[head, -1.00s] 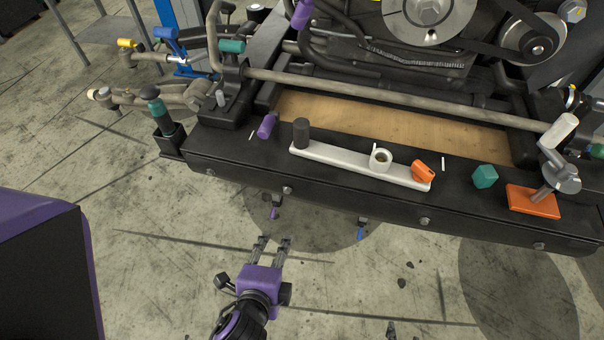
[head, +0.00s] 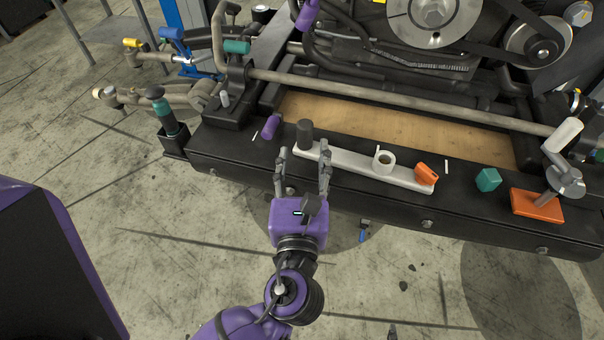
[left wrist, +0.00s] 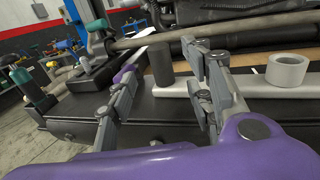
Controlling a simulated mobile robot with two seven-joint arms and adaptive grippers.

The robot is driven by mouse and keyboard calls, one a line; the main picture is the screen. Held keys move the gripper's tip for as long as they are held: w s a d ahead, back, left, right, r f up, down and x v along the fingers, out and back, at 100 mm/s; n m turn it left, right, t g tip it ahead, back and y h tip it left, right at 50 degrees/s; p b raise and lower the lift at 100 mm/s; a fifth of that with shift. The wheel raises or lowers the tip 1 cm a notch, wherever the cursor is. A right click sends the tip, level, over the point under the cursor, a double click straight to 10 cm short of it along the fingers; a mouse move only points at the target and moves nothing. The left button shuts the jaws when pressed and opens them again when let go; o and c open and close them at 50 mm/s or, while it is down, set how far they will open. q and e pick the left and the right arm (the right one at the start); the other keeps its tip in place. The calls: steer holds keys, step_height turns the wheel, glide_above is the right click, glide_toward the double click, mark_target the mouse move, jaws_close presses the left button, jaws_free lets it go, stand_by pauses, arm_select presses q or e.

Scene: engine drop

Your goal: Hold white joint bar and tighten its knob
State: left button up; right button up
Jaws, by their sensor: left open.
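The white joint bar (head: 350,165) lies flat along the top of the black beam. A dark cylindrical knob (head: 305,133) stands upright at its left end, a white ring (head: 384,162) sits near its middle and an orange piece (head: 426,175) is at its right end. My left gripper (head: 304,160) is open at the bar's left end, its fingers spread below the knob in the head view. In the left wrist view the knob (left wrist: 161,65) shows between the open fingers, and the bar (left wrist: 255,93) runs off to the right. I cannot tell whether the fingers touch anything. My right gripper is not seen.
A purple cylinder (head: 271,127) lies left of the knob. A teal block (head: 488,180) and an orange plate with a crank (head: 537,206) stand farther right on the black beam (head: 400,210). The engine (head: 400,50) and a long grey pipe lie behind.

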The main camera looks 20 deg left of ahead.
mark_target(305, 137)
arm_select(q)
steer(key=x, duration=0.8)
steer(key=c, duration=0.4)
stand_by(0.4)
steer(key=shift+o, duration=0.2)
jaws_close()
stand_by(0.4)
stand_by(0.5)
